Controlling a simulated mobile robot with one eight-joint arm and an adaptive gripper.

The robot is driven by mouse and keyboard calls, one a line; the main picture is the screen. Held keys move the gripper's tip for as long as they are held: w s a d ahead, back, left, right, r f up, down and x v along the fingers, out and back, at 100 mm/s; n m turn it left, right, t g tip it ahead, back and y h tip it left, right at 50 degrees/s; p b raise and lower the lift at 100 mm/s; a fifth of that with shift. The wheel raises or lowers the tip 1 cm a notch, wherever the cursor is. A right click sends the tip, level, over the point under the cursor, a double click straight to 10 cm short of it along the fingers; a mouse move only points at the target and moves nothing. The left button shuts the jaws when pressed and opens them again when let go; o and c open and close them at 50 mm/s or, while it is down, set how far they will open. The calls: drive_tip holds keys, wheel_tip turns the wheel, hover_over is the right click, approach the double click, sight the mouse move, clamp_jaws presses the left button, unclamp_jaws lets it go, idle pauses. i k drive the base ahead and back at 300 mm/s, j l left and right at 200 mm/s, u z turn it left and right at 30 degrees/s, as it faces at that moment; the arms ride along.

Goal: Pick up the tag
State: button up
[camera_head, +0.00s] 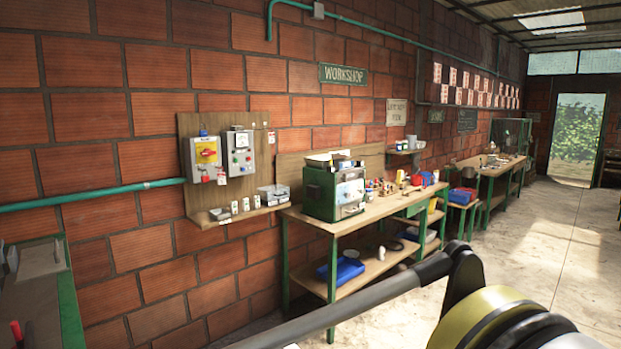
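Several small white tag-like pieces (246,204) stand in a row on the small wooden shelf (236,216) below the control boxes. Another small pale tag-like piece (271,137) is at the right edge of the wooden wall board (226,126). They are too small to read, and I cannot tell which one is the tag. My gripper is not in view, so I cannot see whether it is open or holds anything.
A yellow-fronted switch box (206,157) and a grey control box (239,152) hang on the board. A workbench (375,208) with a green machine (334,190) stands to the right. A green-edged surface (68,300) is at left. The concrete floor (535,225) is clear at right.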

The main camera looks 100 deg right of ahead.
sight(221, 180)
drive_tip(key=z, duration=3)
drive_tip(key=i+l, duration=0.15)
drive_tip(key=i, duration=0.35)
drive_tip(key=i+l+u, duration=0.1)
drive_tip(key=i, duration=0.4)
drive_tip(key=i+l, duration=0.3)
drive_tip(key=i, duration=0.2)
drive_tip(key=i+l, duration=0.2)
drive_tip(key=i, duration=0.3)
drive_tip(key=i+j+u, duration=0.15)
drive_tip(key=i+j, duration=0.8)
drive_tip(key=i, duration=0.1)
